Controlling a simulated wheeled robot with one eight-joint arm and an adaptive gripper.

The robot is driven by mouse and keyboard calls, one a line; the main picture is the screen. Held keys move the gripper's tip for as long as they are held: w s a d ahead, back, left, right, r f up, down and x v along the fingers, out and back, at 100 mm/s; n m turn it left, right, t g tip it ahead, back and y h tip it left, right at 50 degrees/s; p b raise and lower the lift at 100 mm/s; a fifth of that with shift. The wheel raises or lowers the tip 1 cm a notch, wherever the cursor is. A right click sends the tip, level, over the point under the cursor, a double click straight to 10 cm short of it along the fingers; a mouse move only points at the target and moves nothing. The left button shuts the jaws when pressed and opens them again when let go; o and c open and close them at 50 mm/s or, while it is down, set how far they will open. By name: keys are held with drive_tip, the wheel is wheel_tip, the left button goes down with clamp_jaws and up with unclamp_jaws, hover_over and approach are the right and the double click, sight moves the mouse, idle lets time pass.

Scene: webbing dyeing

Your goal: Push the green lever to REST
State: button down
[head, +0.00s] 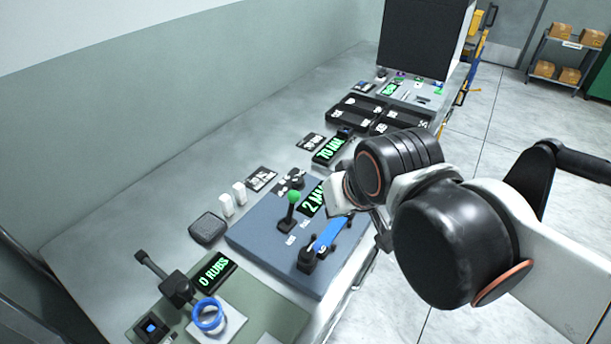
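The green lever (293,199) stands on a blue-grey panel (258,244) on the bench. It has a green ball knob on a dark stick and looks roughly upright. Small white labels lie near its base, too small to read. A display (313,199) reading "2 M…" sits just right of it, partly covered by my arm. A blue strip of webbing (329,234) lies on the panel's right side between dark fittings. My gripper (378,236) is right of the lever, apart from it, and mostly hidden behind my arm; its fingers cannot be made out.
A "0 RUBS" display (214,271) and a blue ring (207,314) are at the front on a green mat (275,318). White cylinders (239,193) and a dark pad (208,228) stand left of the panel. Black trays (358,108) and a dark screen (424,38) are farther back.

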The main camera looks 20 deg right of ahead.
sight(290, 208)
drive_tip(key=w+r+m+g+p, duration=0.1)
drive_tip(key=w+m+g+p, duration=0.2)
drive_tip(key=w+m+p, duration=0.3)
drive_tip(key=w+d+r+m+g+h+p, duration=0.1)
drive_tip(key=w+r+m+g+p, duration=0.1)
drive_tip(key=w+m+p, duration=0.4)
drive_tip(key=w+g+p, duration=0.1)
drive_tip(key=w+p, duration=0.1)
drive_tip(key=shift+w+d+r+h, duration=0.25)
drive_tip(key=shift+w+d+h, duration=0.05)
drive_tip(key=shift+w, duration=0.05)
drive_tip(key=f+b, duration=0.1)
drive_tip(key=f, duration=0.2)
drive_tip(key=f+b, duration=0.1)
drive_tip(key=f, duration=0.2)
drive_tip(key=d+f, duration=0.1)
drive_tip(key=f, duration=0.3)
drive_tip(key=shift+w+d+f+b, duration=0.1)
drive_tip(key=shift+w+b, duration=0.05)
drive_tip(key=shift+b, duration=0.25)
drive_tip(key=shift+s+a+r, duration=0.2)
drive_tip(key=shift+s+a, duration=0.1)
drive_tip(key=shift+a, duration=0.3)
drive_tip(key=shift+s+a+r, duration=0.2)
drive_tip(key=shift+s+a, duration=0.1)
drive_tip(key=shift+a, duration=0.25)
drive_tip(key=shift+s+a+r, duration=0.15)
drive_tip(key=shift+s+a, duration=0.05)
drive_tip(key=shift+a, duration=0.25)
